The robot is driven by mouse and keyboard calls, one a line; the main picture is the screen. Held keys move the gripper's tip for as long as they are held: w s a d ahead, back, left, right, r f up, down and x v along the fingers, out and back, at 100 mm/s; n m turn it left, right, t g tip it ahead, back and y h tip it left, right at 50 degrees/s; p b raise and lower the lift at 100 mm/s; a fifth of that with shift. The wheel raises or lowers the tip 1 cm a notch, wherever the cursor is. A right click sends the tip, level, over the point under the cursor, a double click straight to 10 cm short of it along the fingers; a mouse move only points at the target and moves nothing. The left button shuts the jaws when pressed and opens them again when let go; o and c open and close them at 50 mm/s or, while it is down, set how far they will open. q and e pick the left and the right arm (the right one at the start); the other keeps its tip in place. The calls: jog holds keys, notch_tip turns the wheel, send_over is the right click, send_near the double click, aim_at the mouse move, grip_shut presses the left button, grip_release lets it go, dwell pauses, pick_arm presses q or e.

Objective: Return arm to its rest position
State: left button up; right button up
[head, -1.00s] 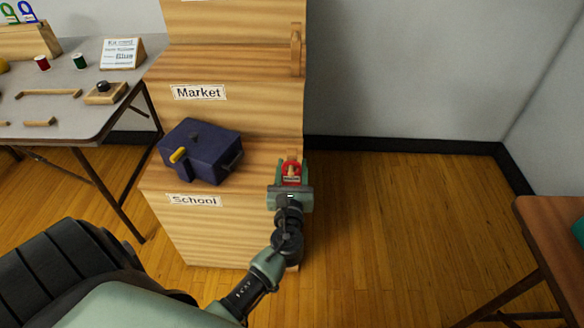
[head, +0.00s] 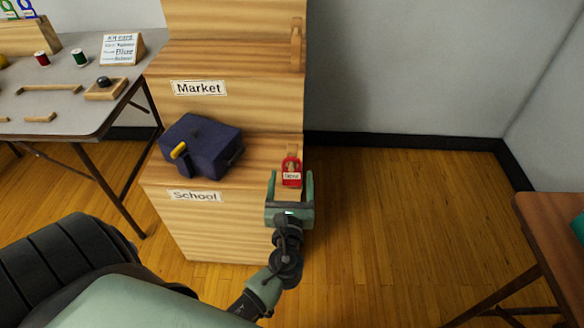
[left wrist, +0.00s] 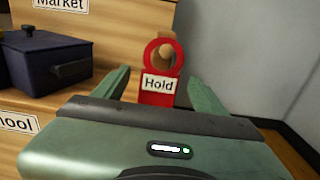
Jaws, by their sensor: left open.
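My left gripper (head: 290,188) is open and empty, just in front of the right edge of the wooden shelf unit. A red tag (head: 291,172) hangs on a wooden peg at the right of the School shelf. In the left wrist view the red tag (left wrist: 158,80) reads "Hold", and its ring is around the peg (left wrist: 167,56). The open fingers (left wrist: 160,92) stand to either side of the tag, apart from it. My left arm comes in from the bottom left of the head view. My right gripper is not in view.
A dark blue box (head: 202,147) with a yellow piece sits on the School shelf (head: 160,181), left of the tag. A grey table (head: 70,115) with spools and a card stands at left. A brown table (head: 555,225) stands at right. Floor between is clear.

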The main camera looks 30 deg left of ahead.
pick_arm(q)
jog(key=shift+v, duration=0.85)
jog(key=shift+s, duration=0.15)
